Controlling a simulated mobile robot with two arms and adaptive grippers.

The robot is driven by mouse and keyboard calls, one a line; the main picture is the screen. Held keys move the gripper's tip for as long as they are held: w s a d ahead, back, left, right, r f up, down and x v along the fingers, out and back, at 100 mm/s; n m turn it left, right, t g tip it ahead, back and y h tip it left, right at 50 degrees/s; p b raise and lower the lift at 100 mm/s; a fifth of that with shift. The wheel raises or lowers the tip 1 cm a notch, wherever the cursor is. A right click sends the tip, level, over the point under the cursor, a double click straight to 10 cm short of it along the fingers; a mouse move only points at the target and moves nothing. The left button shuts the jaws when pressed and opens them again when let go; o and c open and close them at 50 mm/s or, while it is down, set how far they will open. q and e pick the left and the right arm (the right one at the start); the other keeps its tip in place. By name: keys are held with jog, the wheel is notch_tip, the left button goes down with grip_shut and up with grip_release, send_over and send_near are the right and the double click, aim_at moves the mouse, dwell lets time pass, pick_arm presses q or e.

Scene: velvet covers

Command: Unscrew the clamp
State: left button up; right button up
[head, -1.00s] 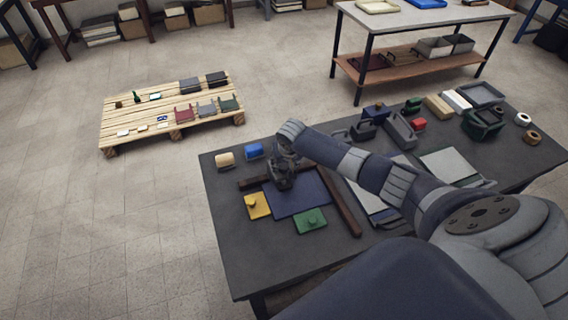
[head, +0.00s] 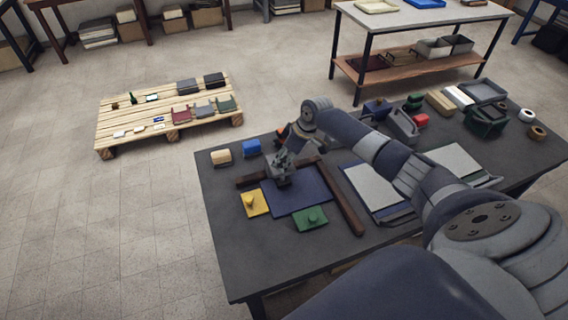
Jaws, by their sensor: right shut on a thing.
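A dark blue flat panel (head: 302,197) lies on the dark table, with brown bars along its far and right sides. A small dark grey thing that looks like the clamp (head: 284,182) stands at the panel's far left edge, by the far bar. My right gripper (head: 281,168) is directly above it, pointing down and shut on its upper part. The gripper covers much of the clamp, so its screw and jaws cannot be made out. My left gripper is out of view.
Tan (head: 221,157) and blue (head: 251,147) blocks stand behind left. The table's front left is clear.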

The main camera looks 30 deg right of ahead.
jog(key=n+g+b, duration=0.1)
jog(key=n+b, duration=0.4)
jog(key=n+g+y+b, duration=0.1)
jog(key=n+g+b, duration=0.1)
jog(key=n+b, duration=0.2)
jog(key=n+g+y+b, duration=0.1)
jog(key=n+g+b, duration=0.1)
jog(key=n+b, duration=0.3)
jog(key=shift+w+f+n+b, duration=0.3)
jog(key=shift+w+f+b, duration=0.05)
jog(key=shift+b, duration=1.05)
jog(key=shift+r+n+g+b, duration=0.2)
jog(key=shift+n+g+b, duration=0.5)
jog(key=shift+n+b, duration=0.9)
jog(key=shift+h, duration=0.3)
jog(key=o, duration=1)
jog(key=shift+o, duration=0.2)
jog(key=shift+w, duration=0.1)
jog(key=shift+r, duration=0.1)
